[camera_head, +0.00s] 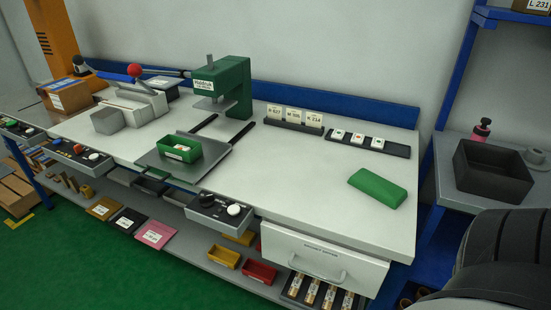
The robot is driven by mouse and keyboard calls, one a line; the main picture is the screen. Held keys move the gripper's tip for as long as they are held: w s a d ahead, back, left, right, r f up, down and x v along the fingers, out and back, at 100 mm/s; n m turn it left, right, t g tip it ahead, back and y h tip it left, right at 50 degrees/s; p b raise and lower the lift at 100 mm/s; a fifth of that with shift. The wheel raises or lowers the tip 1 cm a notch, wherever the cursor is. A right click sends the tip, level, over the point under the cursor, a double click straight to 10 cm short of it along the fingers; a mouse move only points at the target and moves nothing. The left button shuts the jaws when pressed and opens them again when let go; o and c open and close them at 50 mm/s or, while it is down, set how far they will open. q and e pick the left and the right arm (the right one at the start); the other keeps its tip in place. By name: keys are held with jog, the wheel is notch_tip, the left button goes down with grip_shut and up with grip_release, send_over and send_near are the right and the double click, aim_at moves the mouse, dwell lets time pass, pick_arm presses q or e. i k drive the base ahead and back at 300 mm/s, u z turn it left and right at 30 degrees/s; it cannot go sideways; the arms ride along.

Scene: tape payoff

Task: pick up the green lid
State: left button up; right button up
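The green lid (378,188) lies flat on the right part of the white workbench top (300,190), near its right edge. A small open green box (172,155) with a labelled item in it sits on a grey plate further left, in front of a green press (226,88). Neither gripper shows in the head view. A dark rounded shape at the lower right corner looks like part of my own body.
A black rack (369,143) with small blocks and a card holder (295,118) stand behind the lid. A drawer (322,265) is below the front edge. A black bin (492,172) stands on the side table at right. The bench around the lid is clear.

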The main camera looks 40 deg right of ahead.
aim_at(382, 191)
jog(key=u, duration=0.85)
jog(key=k, duration=0.8)
jog(key=z, duration=1.55)
